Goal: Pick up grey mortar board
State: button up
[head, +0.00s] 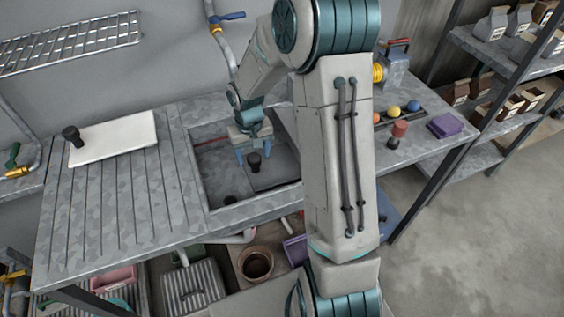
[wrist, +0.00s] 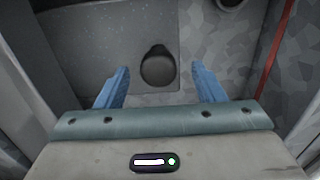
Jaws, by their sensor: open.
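The grey mortar board (head: 270,174) lies in the sink, with a dark round knob (head: 254,161) standing up from it. The wrist view shows part of the grey board (wrist: 100,40) and the knob (wrist: 158,70) from above. My gripper (head: 254,156) is down in the sink opening over the board. In the wrist view my gripper (wrist: 160,68) is open, with one blue finger on each side of the knob and visible gaps to both.
The sink walls (head: 205,180) surround my gripper closely. A white board (head: 115,140) with a dark knob lies on the ribbed drainboard (head: 120,200) at left.

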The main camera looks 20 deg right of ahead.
notch_tip(320, 180, down, 5)
jog(key=shift+w+r, duration=0.1)
jog(key=c, duration=1.2)
